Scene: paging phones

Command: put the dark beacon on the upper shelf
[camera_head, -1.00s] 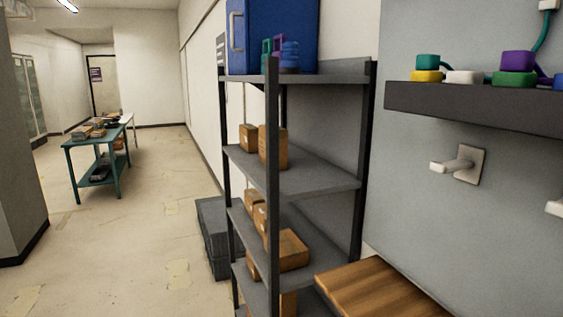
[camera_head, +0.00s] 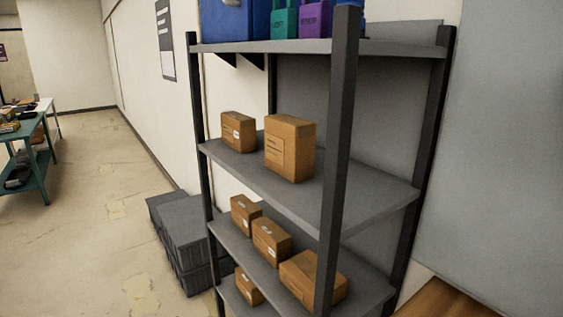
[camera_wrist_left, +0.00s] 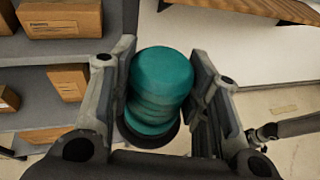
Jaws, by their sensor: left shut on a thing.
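My left gripper (camera_wrist_left: 158,75) is shut on a rounded teal beacon (camera_wrist_left: 161,85) with a dark base ring, one finger on each side of it. It fills the middle of the left wrist view, and neither gripper nor beacon shows in the head view. The grey shelf rack (camera_head: 340,150) stands close in front in the head view. Its top board (camera_head: 400,48) carries a blue case (camera_head: 225,20), a teal item (camera_head: 285,22) and a purple item (camera_head: 314,18), cut off by the picture's top edge. My right gripper is not in view.
The board below holds two cardboard boxes (camera_head: 290,148), with bare room to their right. Lower boards hold several more boxes (camera_head: 271,242). Grey crates (camera_head: 187,240) stand on the floor left of the rack. A wooden surface (camera_head: 445,300) lies at lower right.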

